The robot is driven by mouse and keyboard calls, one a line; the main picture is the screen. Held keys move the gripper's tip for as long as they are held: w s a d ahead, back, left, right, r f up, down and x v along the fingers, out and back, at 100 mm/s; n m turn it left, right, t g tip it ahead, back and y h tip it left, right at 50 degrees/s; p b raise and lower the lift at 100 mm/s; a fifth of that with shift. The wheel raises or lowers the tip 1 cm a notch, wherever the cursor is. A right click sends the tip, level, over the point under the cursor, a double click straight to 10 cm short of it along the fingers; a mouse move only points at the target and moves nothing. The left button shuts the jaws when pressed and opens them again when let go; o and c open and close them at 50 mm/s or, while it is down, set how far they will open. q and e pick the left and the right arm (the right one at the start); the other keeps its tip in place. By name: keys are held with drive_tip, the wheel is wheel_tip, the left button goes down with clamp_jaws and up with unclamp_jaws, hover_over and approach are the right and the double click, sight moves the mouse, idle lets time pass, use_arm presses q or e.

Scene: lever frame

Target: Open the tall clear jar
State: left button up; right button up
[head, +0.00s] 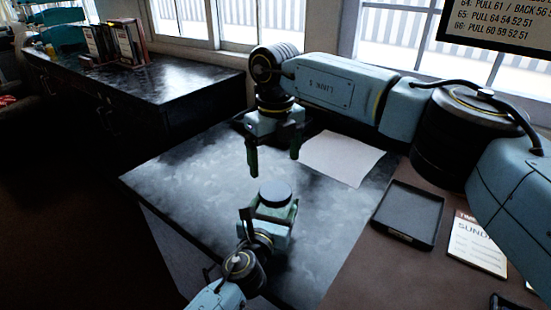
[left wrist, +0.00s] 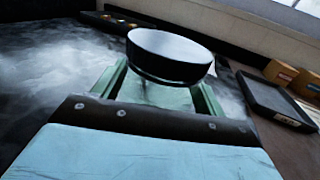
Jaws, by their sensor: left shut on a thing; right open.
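The tall clear jar (left wrist: 155,93) stands upright with its round dark lid (left wrist: 170,52) on top. In the head view the lid (head: 275,193) shows at the middle of the dark marbled table, and most of the jar body is hidden. My left gripper (head: 268,212) is shut on the jar body below the lid; its green fingers flank the jar in the left wrist view (left wrist: 157,90). My right gripper (head: 273,165) is open and empty, pointing down above and beyond the lid, apart from it.
A white sheet (head: 342,157) lies on the table behind right. A black tray (head: 408,213) and a printed booklet (head: 478,243) lie on the brown surface at the right. A dark counter (head: 150,85) with books stands at the back left. The marbled table (head: 190,175) left of the jar is clear.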

sight(276, 190)
drive_tip(key=m, duration=0.5)
drive_tip(key=shift+m, duration=0.4)
drive_tip(key=m, duration=0.8)
drive_tip(key=shift+m, duration=0.3)
drive_tip(key=m, duration=0.4)
drive_tip(key=shift+f+m, duration=0.3)
drive_tip(key=shift+f, duration=0.2)
wheel_tip(276, 190, down, 7)
drive_tip(key=shift+f, duration=0.1)
